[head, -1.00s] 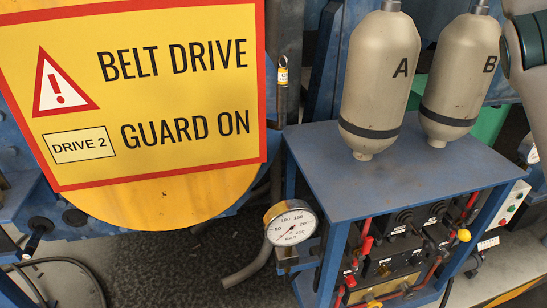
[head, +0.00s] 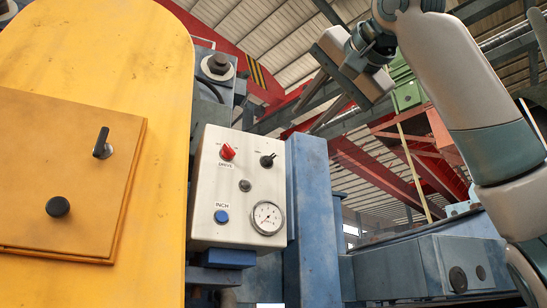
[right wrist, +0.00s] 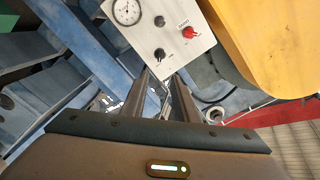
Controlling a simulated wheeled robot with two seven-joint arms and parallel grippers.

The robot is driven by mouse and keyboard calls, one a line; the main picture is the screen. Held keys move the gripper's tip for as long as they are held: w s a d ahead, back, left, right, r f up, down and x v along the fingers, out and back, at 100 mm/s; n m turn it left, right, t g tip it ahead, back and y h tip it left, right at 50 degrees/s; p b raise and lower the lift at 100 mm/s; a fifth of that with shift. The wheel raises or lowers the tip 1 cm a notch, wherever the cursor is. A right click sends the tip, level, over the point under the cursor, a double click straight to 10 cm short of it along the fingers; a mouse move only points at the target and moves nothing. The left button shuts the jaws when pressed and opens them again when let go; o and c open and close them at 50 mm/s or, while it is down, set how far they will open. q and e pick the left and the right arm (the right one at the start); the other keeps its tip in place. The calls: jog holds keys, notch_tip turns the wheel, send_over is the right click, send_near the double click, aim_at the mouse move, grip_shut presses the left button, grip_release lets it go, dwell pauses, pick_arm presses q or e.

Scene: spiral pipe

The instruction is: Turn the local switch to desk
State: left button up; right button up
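A white control box (head: 238,190) stands left of centre in the head view. A small black rotary switch (head: 267,160) is at its upper right, its pointer turned to the right. The tiny labels by it are too small to read. In the right wrist view the panel appears upside down, with the black switch (right wrist: 160,55) just beyond the fingertips. My right gripper (head: 311,116) is in the air, above and right of the box, pointing down-left. The wrist view shows its two fingers (right wrist: 163,80) apart with nothing between them. My left gripper is not in view.
The box also carries a red DRIVE knob (head: 227,152), a blue INCH button (head: 221,216) and a gauge (head: 267,217). A yellow guard (head: 95,45) stands close on the left. A blue post (head: 312,220) rises beside the box on the right.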

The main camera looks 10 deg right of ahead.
aim_at(272, 157)
jog(key=shift+w, duration=0.15)
